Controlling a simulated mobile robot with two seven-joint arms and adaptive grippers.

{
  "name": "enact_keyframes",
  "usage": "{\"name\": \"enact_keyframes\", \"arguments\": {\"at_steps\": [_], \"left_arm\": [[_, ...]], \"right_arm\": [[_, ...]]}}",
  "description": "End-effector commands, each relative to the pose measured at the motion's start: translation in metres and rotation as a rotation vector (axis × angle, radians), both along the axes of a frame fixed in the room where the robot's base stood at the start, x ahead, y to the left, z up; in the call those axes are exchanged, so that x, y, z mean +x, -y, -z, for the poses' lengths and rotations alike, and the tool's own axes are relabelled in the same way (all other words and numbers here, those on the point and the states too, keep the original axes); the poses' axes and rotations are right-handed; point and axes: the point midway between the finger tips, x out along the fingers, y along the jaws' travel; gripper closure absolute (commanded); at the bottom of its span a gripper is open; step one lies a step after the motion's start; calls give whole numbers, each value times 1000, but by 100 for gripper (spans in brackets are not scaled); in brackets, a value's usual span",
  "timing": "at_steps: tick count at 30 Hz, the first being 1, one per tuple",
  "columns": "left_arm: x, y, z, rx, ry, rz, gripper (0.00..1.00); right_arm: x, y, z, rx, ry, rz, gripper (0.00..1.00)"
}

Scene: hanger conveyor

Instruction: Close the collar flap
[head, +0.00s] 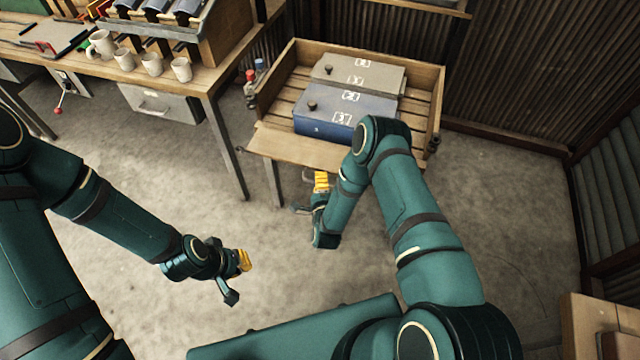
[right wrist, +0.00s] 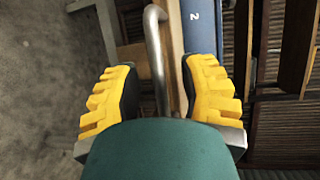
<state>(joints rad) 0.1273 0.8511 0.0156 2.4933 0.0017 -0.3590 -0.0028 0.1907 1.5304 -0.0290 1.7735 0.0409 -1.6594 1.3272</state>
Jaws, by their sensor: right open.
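A wooden slatted collar (head: 437,95) stands on legs at the back, with raised walls on its back and sides. Its front board, the flap (head: 285,147), lies lowered and sticks outward at the near side. My right gripper (head: 320,182) is just below the flap's near edge, partly hidden by my forearm. In the right wrist view, my right gripper (right wrist: 160,95) is open, with a bent metal rod (right wrist: 155,55) between its yellow fingers; whether they touch it I cannot tell. My left gripper (head: 243,261) hangs over bare floor, away from the collar; its fingers are too small to judge.
A blue box (head: 325,125) and a grey box (head: 385,78) lie inside the collar. A workbench (head: 205,88) with several mugs stands to the left. Corrugated walls (head: 530,75) close off the back and right. The floor in front is clear.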

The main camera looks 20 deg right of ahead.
Motion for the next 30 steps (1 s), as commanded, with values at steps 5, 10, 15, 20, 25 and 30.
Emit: {"name": "enact_keyframes", "arguments": {"at_steps": [5, 10, 15, 20, 25, 30], "left_arm": [[0, 0, 0, 0, 0, 0, 100], [0, 0, 0, 0, 0, 0, 100], [0, 0, 0, 0, 0, 0, 100], [0, 0, -1, 0, 0, 0, 100], [-1, 0, -8, -1, -3, 0, 100], [-4, 1, -24, -1, -10, 2, 100]], "right_arm": [[2, 0, 0, 0, 0, 0, 59], [1, 0, 0, 0, 0, 0, 77], [1, 0, 0, 0, 0, 0, 100], [1, 0, -1, 1, -2, 0, 100], [2, 1, -9, 20, -28, 0, 100], [3, 2, -26, 67, -96, 2, 100]]}}
